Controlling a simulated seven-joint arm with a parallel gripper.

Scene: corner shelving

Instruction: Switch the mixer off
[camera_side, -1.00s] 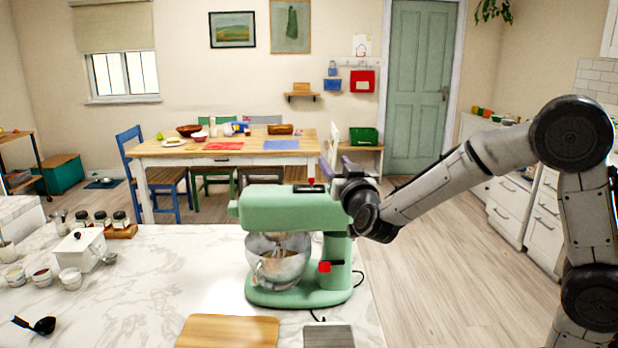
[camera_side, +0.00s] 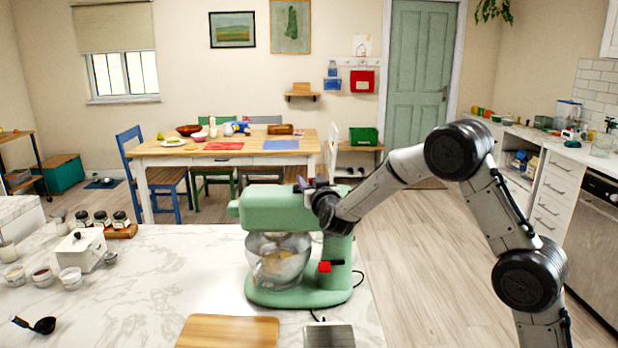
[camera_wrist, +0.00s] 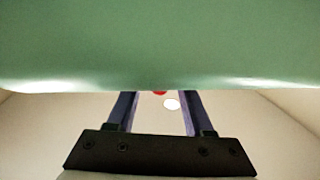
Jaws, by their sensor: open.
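My gripper (camera_side: 309,183) is open and empty at the top right of the mixer head. In the wrist view, the green mixer body (camera_wrist: 160,45) fills the upper part, and my two fingers (camera_wrist: 156,100) stand apart below it. A small red part (camera_wrist: 159,92) shows between them at the green edge. Whether the fingers touch the mixer cannot be told.
A wooden board (camera_side: 228,331) and a grey pad (camera_side: 329,336) lie in front of the mixer. The marble counter (camera_side: 180,275) between is clear. A cable lies right of the mixer base.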

